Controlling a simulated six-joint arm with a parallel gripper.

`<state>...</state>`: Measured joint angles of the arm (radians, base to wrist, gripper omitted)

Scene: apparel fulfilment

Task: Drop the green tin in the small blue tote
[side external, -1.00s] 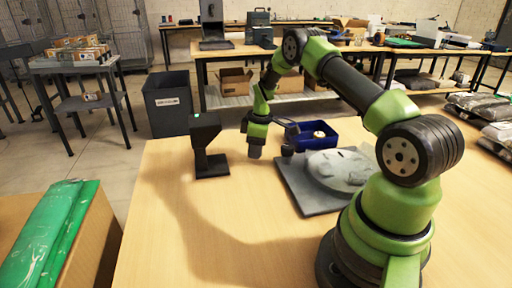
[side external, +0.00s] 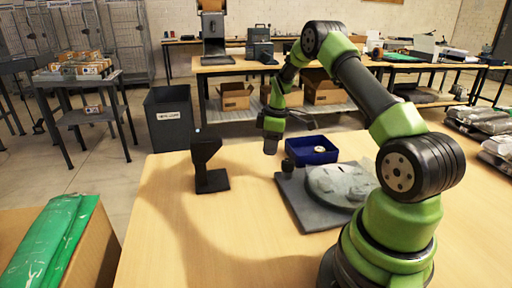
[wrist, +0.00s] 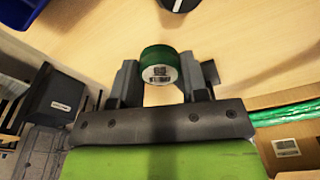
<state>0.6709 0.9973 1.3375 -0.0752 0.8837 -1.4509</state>
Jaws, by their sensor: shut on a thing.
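The green tin (wrist: 160,66) is between my gripper's two fingers in the wrist view, with a label and barcode on its pale end. My gripper (wrist: 158,84) is shut on it. In the side view my gripper (side external: 271,147) hangs above the table, left of the small blue tote (side external: 330,155); the tin cannot be made out there. The tote stands at the table's far side with a small pale round item (side external: 319,149) inside. A blue corner (wrist: 12,12) shows at the wrist view's upper left, probably the tote.
A grey plate with a round disc (side external: 340,184) lies in front of the tote. A black stand (side external: 208,162) is on the table to the left. A dark bin (side external: 170,117) stands on the floor behind. The table's left front is clear.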

